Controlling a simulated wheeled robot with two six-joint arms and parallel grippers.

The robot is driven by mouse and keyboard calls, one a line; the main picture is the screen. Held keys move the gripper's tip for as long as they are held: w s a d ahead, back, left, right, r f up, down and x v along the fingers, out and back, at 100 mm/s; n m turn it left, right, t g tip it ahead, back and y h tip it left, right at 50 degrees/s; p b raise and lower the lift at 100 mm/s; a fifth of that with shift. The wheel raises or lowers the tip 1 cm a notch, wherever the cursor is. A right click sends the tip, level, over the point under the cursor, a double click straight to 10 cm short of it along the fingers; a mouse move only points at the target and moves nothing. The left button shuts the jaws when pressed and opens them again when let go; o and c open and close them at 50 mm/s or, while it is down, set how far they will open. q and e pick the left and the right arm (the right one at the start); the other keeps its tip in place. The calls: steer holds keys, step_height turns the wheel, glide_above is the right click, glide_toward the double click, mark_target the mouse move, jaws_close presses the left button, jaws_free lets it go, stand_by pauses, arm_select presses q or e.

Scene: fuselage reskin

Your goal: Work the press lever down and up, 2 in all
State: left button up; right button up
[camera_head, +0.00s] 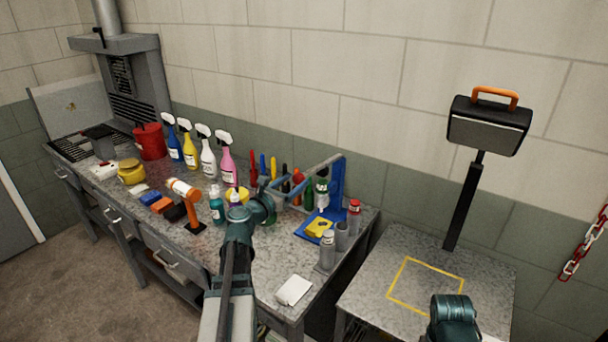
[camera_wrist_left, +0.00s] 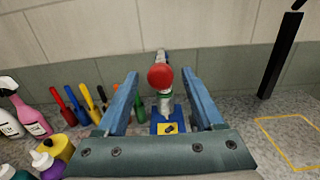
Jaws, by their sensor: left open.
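The press (camera_head: 338,183) is a blue upright frame on a blue base at the right end of the long bench. A yellow piece (camera_head: 319,227) lies on its base. In the left wrist view the lever's round red knob (camera_wrist_left: 160,77) sits in the gap between my left gripper's two blue fingers, with clear space on both sides. The lever arm behind the knob is mostly hidden. My left gripper (camera_head: 318,172) is open and reaches over the bench to the press. My right gripper is not in view; only part of a dark teal arm (camera_head: 452,318) shows at bottom right.
Spray bottles (camera_head: 190,150), coloured-handled tools (camera_head: 262,165) and small bottles crowd the bench left of the press. Grey cylinders (camera_head: 327,250) stand in front of it. A second table (camera_head: 365,300) with a yellow square outline and a dark post (camera_head: 463,205) is at right.

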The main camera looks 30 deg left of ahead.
mark_target(304, 173)
arm_select(q)
steer(key=w, duration=0.5)
steer(key=shift+w+d, duration=0.25)
steer(key=shift+w, duration=0.05)
jaws_close()
stand_by(1.2)
